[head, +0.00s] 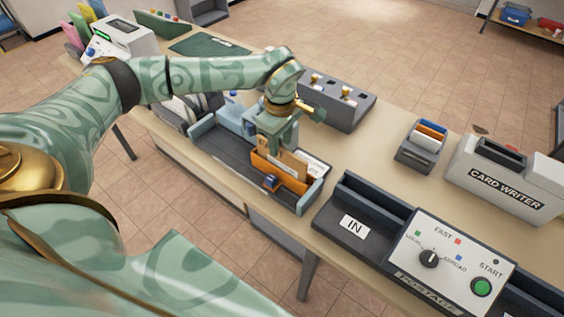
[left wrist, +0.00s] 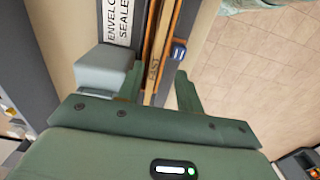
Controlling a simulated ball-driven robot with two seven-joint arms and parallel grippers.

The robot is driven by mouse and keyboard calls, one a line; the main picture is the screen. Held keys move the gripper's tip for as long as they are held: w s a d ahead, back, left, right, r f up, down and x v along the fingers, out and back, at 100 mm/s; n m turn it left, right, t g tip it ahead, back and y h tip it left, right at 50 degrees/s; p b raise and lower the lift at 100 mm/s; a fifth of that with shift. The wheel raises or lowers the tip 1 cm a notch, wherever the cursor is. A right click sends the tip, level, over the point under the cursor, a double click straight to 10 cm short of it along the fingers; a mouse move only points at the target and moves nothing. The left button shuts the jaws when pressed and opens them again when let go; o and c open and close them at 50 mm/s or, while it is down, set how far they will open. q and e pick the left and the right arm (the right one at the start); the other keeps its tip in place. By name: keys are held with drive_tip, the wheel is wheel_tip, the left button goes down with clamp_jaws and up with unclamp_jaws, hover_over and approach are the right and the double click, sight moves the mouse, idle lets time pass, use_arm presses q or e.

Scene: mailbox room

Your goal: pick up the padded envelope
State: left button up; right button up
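My left gripper (head: 278,141) points down over these envelopes from above. In the left wrist view the left gripper (left wrist: 158,88) has its two fingers apart, with the brown envelope edges (left wrist: 161,45) between them. Contact with the fingers is not clear. My right gripper is in neither view.
A grey box with brass fittings (head: 338,100) stands just behind the tray. The IN tray and postage machine (head: 450,262) are to its right, the card writer (head: 508,178) farther right. A small card holder (head: 421,150) stands between. Some tabletop behind the IN tray is clear.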

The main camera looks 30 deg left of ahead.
sight(281, 148)
use_arm(q)
drive_tip(key=f, duration=0.6)
drive_tip(key=shift+w+a+b, duration=0.15)
drive_tip(key=shift+w+b, duration=0.25)
clamp_jaws()
